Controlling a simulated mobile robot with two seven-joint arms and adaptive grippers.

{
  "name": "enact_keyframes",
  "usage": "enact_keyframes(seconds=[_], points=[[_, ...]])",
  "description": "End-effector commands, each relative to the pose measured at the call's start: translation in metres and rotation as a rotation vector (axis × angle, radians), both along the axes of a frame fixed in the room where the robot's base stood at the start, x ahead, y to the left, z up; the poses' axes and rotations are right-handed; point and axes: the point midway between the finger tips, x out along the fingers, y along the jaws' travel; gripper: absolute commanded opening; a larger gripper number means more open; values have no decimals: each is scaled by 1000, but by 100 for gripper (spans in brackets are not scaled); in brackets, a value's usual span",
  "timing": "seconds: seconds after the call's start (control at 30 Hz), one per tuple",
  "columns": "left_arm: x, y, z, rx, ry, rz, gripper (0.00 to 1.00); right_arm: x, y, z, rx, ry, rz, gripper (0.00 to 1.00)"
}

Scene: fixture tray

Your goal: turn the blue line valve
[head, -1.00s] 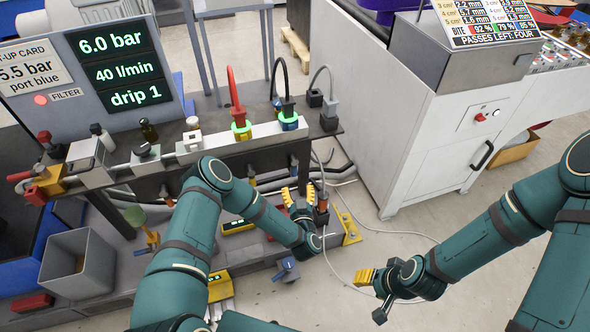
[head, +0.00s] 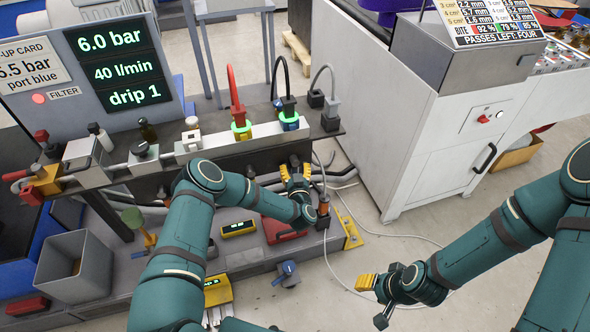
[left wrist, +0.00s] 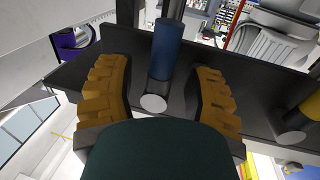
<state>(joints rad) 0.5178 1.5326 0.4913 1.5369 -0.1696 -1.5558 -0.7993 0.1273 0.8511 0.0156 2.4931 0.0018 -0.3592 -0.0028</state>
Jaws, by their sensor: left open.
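In the left wrist view a blue cylinder (left wrist: 167,48) on the blue line stands between my left fingers, with a pale grey round end below it. I cannot tell whether the fingers touch it.
A yellow cylinder (left wrist: 311,106) sits to the right in the left wrist view. An orange-banded fitting (head: 323,209) stands close right of my left gripper. A red box (head: 283,229) and a small display (head: 238,228) lie below. A white cabinet (head: 425,140) stands at right.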

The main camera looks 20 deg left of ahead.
Motion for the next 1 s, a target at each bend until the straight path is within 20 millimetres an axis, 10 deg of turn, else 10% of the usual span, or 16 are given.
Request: enact_keyframes(seconds=[0.13, 1.0], points=[[0, 0, 0, 0, 0, 0, 0, 0, 0, 0, 0, 0, 0, 47], [-2, 5, 6, 185, 118, -1, 0, -4, 1, 23, 2, 9, 3, 47]])
